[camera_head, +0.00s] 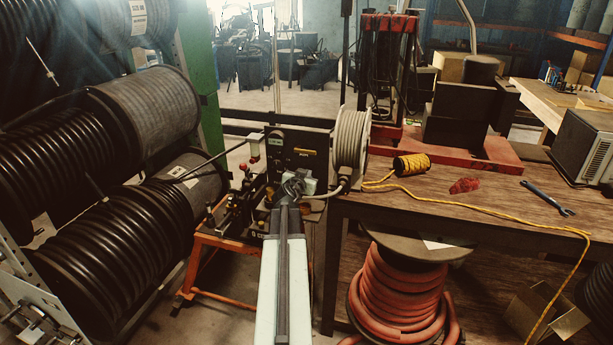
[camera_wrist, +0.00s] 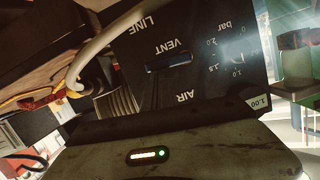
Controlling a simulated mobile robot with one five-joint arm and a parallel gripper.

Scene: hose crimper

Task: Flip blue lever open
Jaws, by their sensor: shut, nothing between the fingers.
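The blue lever (camera_wrist: 168,62) shows in the wrist view as a short dark blue bar on a black panel (camera_wrist: 215,75). It lies nearly crosswise in the picture beside the word VENT, with LINE and AIR on either side; the lettering is upside down. In the head view the black crimper unit (camera_head: 302,138) stands past the end of my arm, and I cannot make out the lever there. My gripper (camera_head: 293,186) is shut and empty in front of the unit. Its fingertips are not clear in the wrist view, so I cannot tell whether they touch the panel.
A grey hose reel (camera_head: 350,138) stands right of the unit, its hose curving near my gripper. An orange stand (camera_head: 213,243) is below. Large black hose coils (camera_head: 110,235) fill the left. A wooden table (camera_head: 455,208) on the right holds yellow cord (camera_head: 411,164) and a wrench (camera_head: 547,198).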

